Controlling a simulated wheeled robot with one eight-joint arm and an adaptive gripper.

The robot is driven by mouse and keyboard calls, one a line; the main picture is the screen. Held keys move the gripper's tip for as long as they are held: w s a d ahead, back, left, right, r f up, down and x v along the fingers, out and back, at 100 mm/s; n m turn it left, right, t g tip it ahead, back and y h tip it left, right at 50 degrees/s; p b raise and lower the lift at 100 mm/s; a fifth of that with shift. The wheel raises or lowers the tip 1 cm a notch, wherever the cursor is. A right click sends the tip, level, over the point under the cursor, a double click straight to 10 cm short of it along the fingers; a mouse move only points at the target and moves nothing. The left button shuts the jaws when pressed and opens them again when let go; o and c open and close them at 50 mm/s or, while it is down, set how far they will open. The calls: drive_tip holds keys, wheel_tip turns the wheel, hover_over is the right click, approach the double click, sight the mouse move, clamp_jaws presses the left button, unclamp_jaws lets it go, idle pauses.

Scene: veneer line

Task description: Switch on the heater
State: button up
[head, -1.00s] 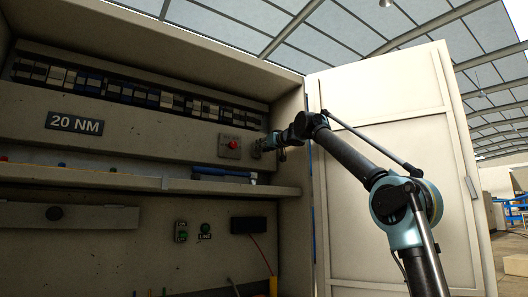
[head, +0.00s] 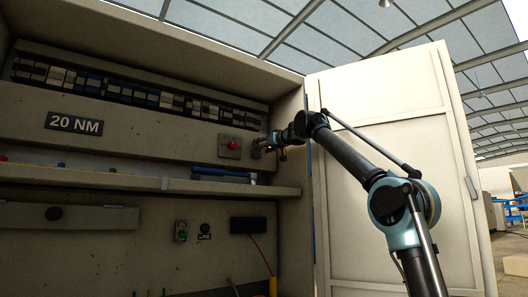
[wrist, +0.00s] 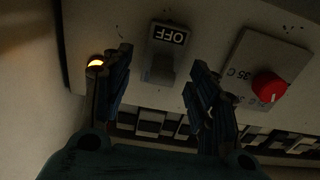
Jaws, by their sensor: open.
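My gripper (wrist: 161,62) is open in the wrist view. Its two dark fingers straddle a grey switch (wrist: 160,72) with a black label reading OFF, upside down in this view. The gap between fingers and switch is hard to judge. A small lamp (wrist: 95,63) glows yellow beside the left finger, which partly covers it. A red knob (wrist: 269,87) on a grey plate marked 35 C is to the right. In the head view my gripper (head: 281,150) is at the cabinet's upper panel, right of the red knob (head: 232,145); the switch is hidden there.
A shelf (head: 130,182) with a blue-handled tool (head: 220,173) runs below the panel. The open white cabinet door (head: 385,110) stands close right of the arm. A row of breakers (head: 130,92) is above. A cabinet side wall (wrist: 25,90) is close left in the wrist view.

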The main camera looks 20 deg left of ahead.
drive_tip(key=v, duration=1.2)
drive_tip(key=shift+w, duration=0.2)
idle(0.4)
